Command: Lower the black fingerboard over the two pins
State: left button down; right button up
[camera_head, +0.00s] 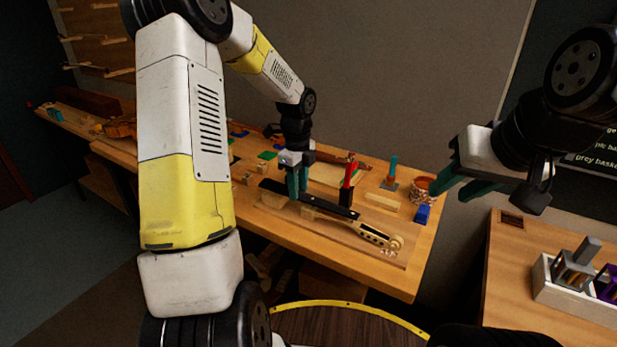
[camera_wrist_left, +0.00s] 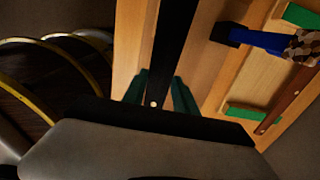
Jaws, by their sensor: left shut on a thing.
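The long black fingerboard (camera_head: 330,207) lies lengthwise above or along the pale violin neck (camera_head: 335,223), whose pegbox and scroll (camera_head: 385,238) point right. My left gripper (camera_head: 297,190) points down and is shut on the fingerboard near its left part. In the left wrist view the fingerboard (camera_wrist_left: 176,40) runs between the green fingers (camera_wrist_left: 160,92), with a small pale dot by the fingers. I cannot tell whether the fingerboard touches the neck. The two pins are not distinguishable. My right gripper (camera_head: 460,187) is open and empty, off the bench's right end.
A wooden board (camera_head: 385,258) lies under the neck on the bench (camera_head: 405,283). A side table (camera_head: 510,270) holds a tray of parts.

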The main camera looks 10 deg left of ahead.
pick_arm(q)
jog(key=shift+f, duration=1.05)
dwell(1.0)
dwell(0.5)
jog(key=c, duration=0.9)
grip_release()
jog(key=shift+r, duration=3.95)
jog(key=s+r+n+t, duration=0.2)
jog(key=s+r+n, duration=0.3)
jog(key=s+n, duration=0.2)
jog(key=s+d+r+n+t+h, duration=0.1)
jog(key=s+r+n+t, duration=0.1)
jog(key=s+r+n, duration=0.3)
jog(key=s+d+r+n+t+h, duration=0.1)
jog(key=s+r+n+t, duration=0.1)
jog(key=s+r+n, duration=0.3)
jog(key=s+n, duration=0.4)
jog(key=s, duration=0.3)
jog(key=shift+s+d, duration=0.15)
